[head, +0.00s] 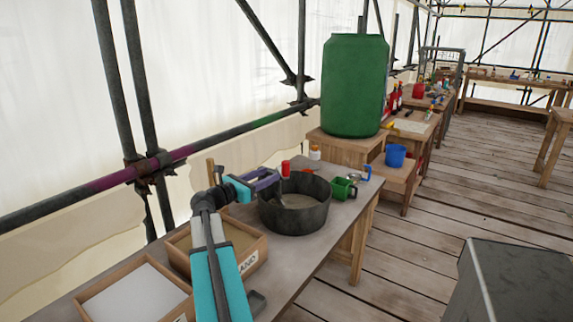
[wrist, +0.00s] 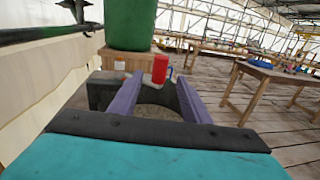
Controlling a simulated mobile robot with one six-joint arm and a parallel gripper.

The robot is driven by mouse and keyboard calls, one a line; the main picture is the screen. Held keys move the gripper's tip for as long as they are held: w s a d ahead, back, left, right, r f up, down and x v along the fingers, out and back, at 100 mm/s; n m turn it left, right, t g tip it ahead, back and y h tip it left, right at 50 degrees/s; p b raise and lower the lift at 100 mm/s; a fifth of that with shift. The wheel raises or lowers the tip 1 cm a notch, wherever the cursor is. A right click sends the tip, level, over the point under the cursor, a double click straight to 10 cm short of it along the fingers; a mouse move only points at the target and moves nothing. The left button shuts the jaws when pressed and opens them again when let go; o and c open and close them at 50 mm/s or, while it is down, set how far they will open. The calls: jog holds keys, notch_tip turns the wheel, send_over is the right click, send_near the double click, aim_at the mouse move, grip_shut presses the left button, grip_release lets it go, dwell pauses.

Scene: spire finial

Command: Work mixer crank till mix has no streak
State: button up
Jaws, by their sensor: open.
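The mixer is a dark round tub (head: 312,217) on the near workbench. Grey mix (head: 298,201) shows inside; whether it has streaks is too small to tell. A red upright grip (head: 285,168), which looks like the crank's handle, shows at the tub's far left rim. My gripper (head: 268,180) is open over the left part of the tub. In the wrist view, the red grip (wrist: 160,69) appears between and just beyond the two purple fingers of my gripper (wrist: 160,82). Whether they touch it I cannot tell. The tub (wrist: 170,88) is partly hidden behind the fingers.
Two wooden trays stand left of the tub, one with sand (head: 230,238), one with white material (head: 138,297). A green mug (head: 343,188) stands right of the tub. A large green barrel (head: 353,88) and a blue bucket (head: 396,155) are beyond. Scaffold poles run along the left.

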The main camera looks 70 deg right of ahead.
dwell(0.3)
jog(key=x, duration=1.4)
jog(key=shift+p, duration=0.35)
jog(key=shift+a, duration=0.1)
grip_shut()
